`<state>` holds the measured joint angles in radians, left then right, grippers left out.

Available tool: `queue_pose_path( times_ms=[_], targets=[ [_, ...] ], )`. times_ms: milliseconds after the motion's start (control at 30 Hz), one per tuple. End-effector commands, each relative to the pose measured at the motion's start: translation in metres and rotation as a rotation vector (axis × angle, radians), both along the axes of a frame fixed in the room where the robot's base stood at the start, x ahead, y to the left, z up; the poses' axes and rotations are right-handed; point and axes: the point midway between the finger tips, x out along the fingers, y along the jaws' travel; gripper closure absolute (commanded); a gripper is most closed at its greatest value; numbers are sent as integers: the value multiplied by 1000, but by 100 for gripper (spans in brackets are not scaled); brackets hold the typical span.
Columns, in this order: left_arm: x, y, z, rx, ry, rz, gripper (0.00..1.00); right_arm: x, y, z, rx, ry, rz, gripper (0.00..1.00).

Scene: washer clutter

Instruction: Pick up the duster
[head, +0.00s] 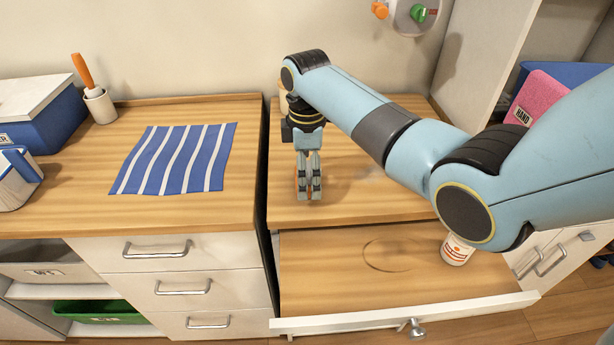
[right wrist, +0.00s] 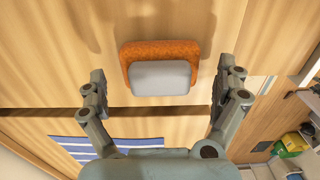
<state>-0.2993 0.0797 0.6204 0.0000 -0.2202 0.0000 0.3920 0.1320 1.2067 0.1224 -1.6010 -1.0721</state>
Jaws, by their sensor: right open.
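What looks like the duster, an orange-brown block with a grey pad (right wrist: 160,77), shows in the right wrist view. It lies on the wooden counter, centred between the fingertips in the picture. My right gripper (right wrist: 165,88) is open, with one finger to each side of the duster and no contact visible. In the head view my right gripper (head: 309,190) points down over the right-hand counter. I cannot make out the duster there; the arm and gripper may hide it. My left gripper is not in view.
A blue-and-white striped cloth (head: 173,160) lies on the left counter. A white cup (head: 100,105) holds an orange-handled tool. A tan object (head: 287,130) is partly hidden behind my right wrist. A drawer (head: 340,275) stands open in front, with a white can (head: 457,251) at its right.

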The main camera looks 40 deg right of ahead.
Motion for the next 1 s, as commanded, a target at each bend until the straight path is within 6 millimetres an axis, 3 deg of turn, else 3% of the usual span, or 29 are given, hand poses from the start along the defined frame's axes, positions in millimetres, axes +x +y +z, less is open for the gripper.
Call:
queue_pose_path(
  times_ms=[100,367,767,1000],
  targets=[
    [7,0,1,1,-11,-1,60,-1,0,-13,0,1,0,0],
    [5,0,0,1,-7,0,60,-1,0,-15,-1,-1,0,1],
    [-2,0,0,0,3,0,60,-1,0,-15,-1,-1,-1,52],
    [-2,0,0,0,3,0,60,-1,0,-15,-1,-1,-1,53]
  ],
)
